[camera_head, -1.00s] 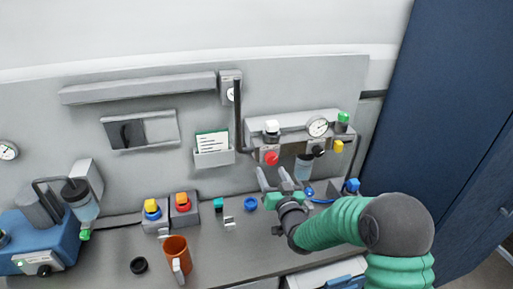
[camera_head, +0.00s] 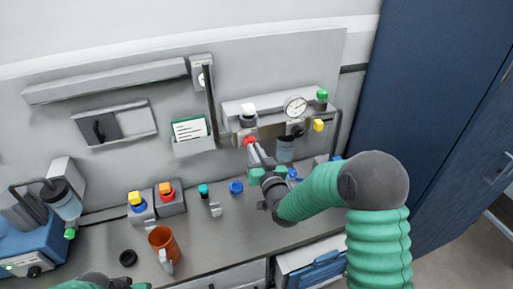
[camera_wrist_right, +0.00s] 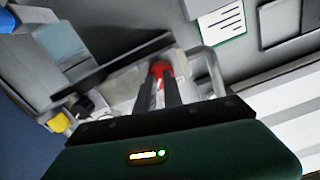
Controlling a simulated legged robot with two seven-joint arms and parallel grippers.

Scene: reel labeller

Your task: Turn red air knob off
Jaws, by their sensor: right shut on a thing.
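The red air knob (camera_head: 250,141) sits on the front of the wall-mounted air unit, below a white-topped knob. My right gripper (camera_head: 256,150) reaches up to it, and its fingers are shut on the red knob. In the right wrist view the red knob (camera_wrist_right: 160,69) shows between the tips of the two dark fingers (camera_wrist_right: 159,80). The fingers hide part of the knob, and I cannot tell how far it is turned.
Beside the knob are a pressure gauge (camera_head: 295,106), a green knob (camera_head: 322,95), a yellow knob (camera_head: 318,125) and a clear bowl (camera_head: 285,149). A card holder (camera_head: 194,146) is on the panel to the left. An orange mug (camera_head: 163,243) and button boxes (camera_head: 171,197) stand on the bench.

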